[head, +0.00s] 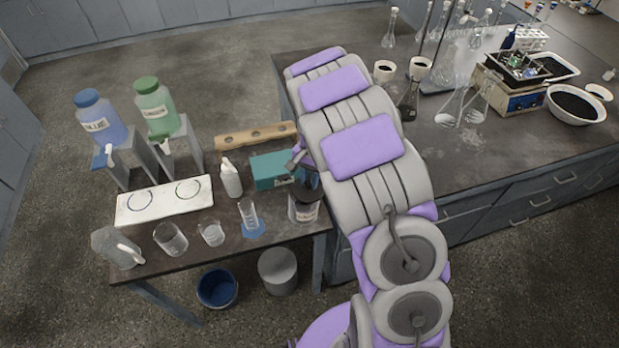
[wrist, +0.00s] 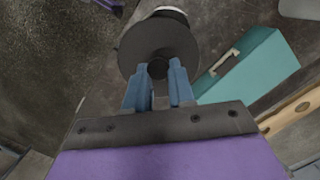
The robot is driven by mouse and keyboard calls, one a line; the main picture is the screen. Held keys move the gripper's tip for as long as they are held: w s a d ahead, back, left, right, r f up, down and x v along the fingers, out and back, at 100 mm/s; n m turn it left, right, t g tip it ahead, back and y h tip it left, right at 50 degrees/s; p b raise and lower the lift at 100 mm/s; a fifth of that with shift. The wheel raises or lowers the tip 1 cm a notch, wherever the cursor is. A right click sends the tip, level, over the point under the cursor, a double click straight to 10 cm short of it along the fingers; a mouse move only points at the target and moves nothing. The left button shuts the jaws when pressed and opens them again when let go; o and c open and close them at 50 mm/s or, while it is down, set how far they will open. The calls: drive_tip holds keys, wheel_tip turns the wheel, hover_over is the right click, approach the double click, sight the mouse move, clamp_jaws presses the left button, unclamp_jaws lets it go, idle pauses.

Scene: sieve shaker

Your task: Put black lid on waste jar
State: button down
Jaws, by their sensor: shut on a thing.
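The black lid (wrist: 150,40) is a dark round disc with a small knob, seen in the wrist view. My gripper (wrist: 158,72) has its blue fingers shut on the knob. In the head view the lid (head: 308,180) shows as a dark shape just above the waste jar (head: 305,208), a clear labelled jar near the right end of the low table. In the wrist view a pale rim (wrist: 172,10) shows past the lid's far edge, probably the jar's. I cannot tell if lid and jar touch. My arm hides part of this area in the head view.
A teal box (head: 272,169) stands close beside the lid and jar. A measuring cylinder (head: 248,214) on a blue base and a white bottle (head: 231,178) stand to the left. A wooden rack (head: 255,136) lies behind. Bins (head: 278,271) stand on the floor in front.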

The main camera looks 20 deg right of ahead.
drive_tip(key=shift+a+f+p, duration=0.15)
drive_tip(key=shift+a+p, duration=0.15)
drive_tip(key=shift+a, duration=0.4)
idle(0.6)
drive_tip(key=shift+s+a+f, duration=0.1)
idle(0.4)
drive_tip(key=shift+w+a+f, duration=0.15)
drive_tip(key=shift+w+a, duration=0.05)
drive_tip(key=shift+a, duration=0.15)
drive_tip(key=shift+d+p, duration=0.2)
drive_tip(key=shift+p, duration=0.4)
idle(1.3)
drive_tip(key=c, duration=0.9)
unclamp_jaws()
